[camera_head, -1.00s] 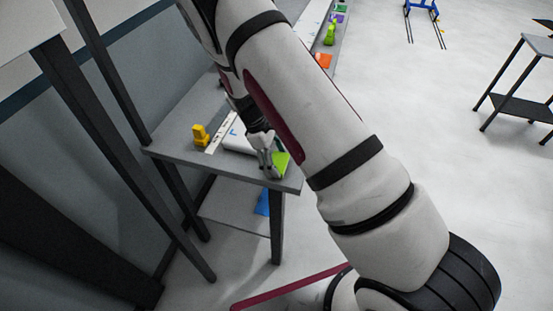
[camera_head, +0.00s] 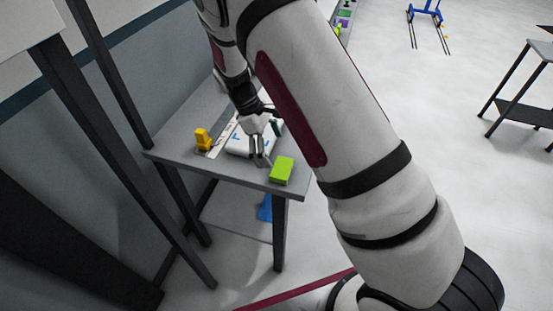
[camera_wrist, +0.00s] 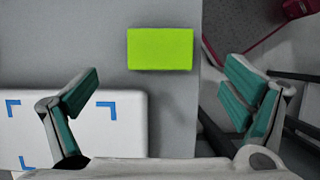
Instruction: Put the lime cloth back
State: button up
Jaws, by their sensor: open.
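The lime cloth (camera_head: 282,170) is a folded bright green block lying flat on the grey table near its front right corner. In the wrist view the lime cloth (camera_wrist: 160,49) lies ahead of and between the fingers, close to the table edge, with nothing touching it. My gripper (camera_head: 262,150) is just left of and behind the cloth, over the table. In the wrist view my gripper (camera_wrist: 160,108) has its teal-padded fingers wide apart and empty. A white board with blue corner marks (camera_wrist: 85,125) lies beside the cloth; it shows partly behind my gripper in the head view.
A yellow object (camera_head: 202,139) stands on the table's left side. The grey table (camera_head: 180,152) has a lower shelf with a blue item (camera_head: 265,208). My arm hides much of the table's far part. Open floor lies to the right.

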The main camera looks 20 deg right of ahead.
jog(key=s+d+r+m+t+y, duration=0.1)
jog(key=s+r+m+t+y, duration=0.3)
jog(key=r, duration=0.8)
jog(key=s+r+m, duration=0.2)
jog(key=s+r, duration=0.4)
jog(key=r, duration=0.7)
jog(key=s+r+m+t, duration=0.2)
jog(key=s, duration=0.5)
jog(key=s+d+r+m+t, duration=0.1)
jog(key=s+r+m+t, duration=0.1)
jog(key=s, duration=0.5)
jog(key=shift+s+d+r+m+b, duration=0.3)
jog(key=shift+r+m+b, duration=0.1)
jog(key=shift+r, duration=0.45)
